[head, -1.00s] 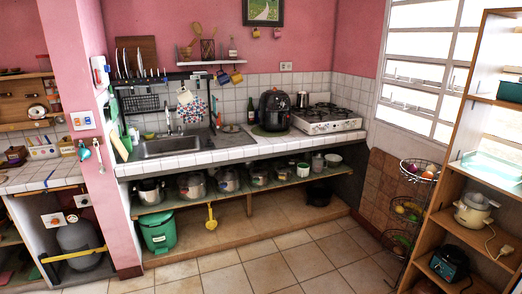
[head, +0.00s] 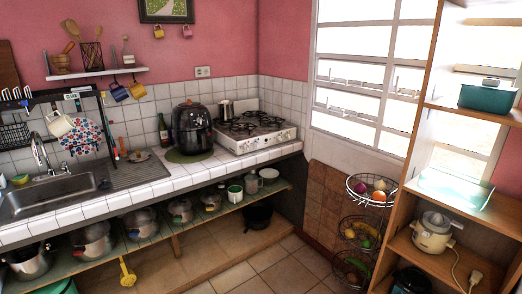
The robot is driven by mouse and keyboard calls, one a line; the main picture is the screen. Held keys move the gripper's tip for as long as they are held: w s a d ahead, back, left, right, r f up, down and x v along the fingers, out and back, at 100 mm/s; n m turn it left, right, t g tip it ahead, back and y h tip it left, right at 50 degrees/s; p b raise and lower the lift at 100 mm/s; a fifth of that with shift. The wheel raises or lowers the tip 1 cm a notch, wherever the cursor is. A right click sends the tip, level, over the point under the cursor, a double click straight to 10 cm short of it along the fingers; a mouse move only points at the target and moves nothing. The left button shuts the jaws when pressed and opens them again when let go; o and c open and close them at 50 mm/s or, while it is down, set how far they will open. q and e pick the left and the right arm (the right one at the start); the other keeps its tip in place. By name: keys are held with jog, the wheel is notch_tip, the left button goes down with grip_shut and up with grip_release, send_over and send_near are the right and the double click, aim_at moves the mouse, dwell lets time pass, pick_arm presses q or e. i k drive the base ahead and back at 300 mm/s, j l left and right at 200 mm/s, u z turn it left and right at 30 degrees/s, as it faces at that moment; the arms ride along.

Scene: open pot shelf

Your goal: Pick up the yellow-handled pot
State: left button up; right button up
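Several metal pots stand in a row on the open green-edged shelf (head: 160,238) under the tiled counter, in the left half of the head view. From left they include a pot at the lower left (head: 32,264), a lidded pot (head: 95,243), a middle pot (head: 142,224) and smaller pots (head: 181,211) toward the right. They are small in the picture, and I cannot tell for sure which one has yellow handles. Neither of my grippers is in view.
A yellow utensil (head: 127,271) hangs below the shelf's front edge. A wire basket stand (head: 370,188) with fruit and a wooden shelf unit (head: 396,235) stand at the right. Tiled floor (head: 268,262) lies free between.

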aim_at(210, 201)
jog(key=i+u, duration=0.25)
jog(key=i, duration=0.2)
jog(key=i+l+u, duration=0.25)
jog(key=i, duration=0.15)
jog(key=i+l+u, duration=0.25)
jog(key=i, duration=0.2)
jog(key=i+l+u, duration=0.3)
jog(key=u, duration=0.15)
jog(key=i+l+u, duration=0.65)
jog(key=l, duration=0.2)
jog(key=i+l+u, duration=0.2)
jog(key=l, duration=0.15)
jog(key=l+u, duration=0.15)
jog(key=l, duration=0.2)
jog(key=i+l+u, duration=0.15)
jog(key=l, duration=0.25)
